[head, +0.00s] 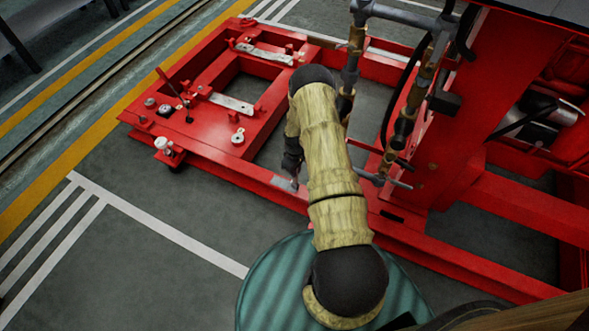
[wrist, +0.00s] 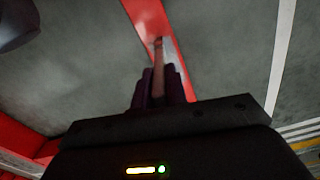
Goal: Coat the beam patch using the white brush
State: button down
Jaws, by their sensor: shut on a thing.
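My gripper (head: 292,170) points down over the near red beam, at the pale grey beam patch (head: 282,183). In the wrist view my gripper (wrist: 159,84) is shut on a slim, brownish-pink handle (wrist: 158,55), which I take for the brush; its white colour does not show. The handle's far end lies over or close beside the pale patch (wrist: 173,52) on the red beam. The bristles are hidden, and I cannot tell whether they touch the patch. In the head view the gripper is small and dark and the brush can hardly be made out.
The red skid frame (head: 190,150) with bolts and plates lies at left. Upright pipes and hoses (head: 403,125) stand close right of my arm. A ribbed green drum top (head: 268,283) is below my arm. Grey floor (head: 150,195) is open at front left.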

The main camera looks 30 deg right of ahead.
jog(key=shift+s+d, duration=0.3)
jog(key=shift+s, duration=0.1)
notch_tip(320, 180, up, 8)
jog(key=p, duration=0.6)
dwell(0.5)
jog(key=shift+w+f, duration=0.1)
jog(key=shift+w, duration=0.05)
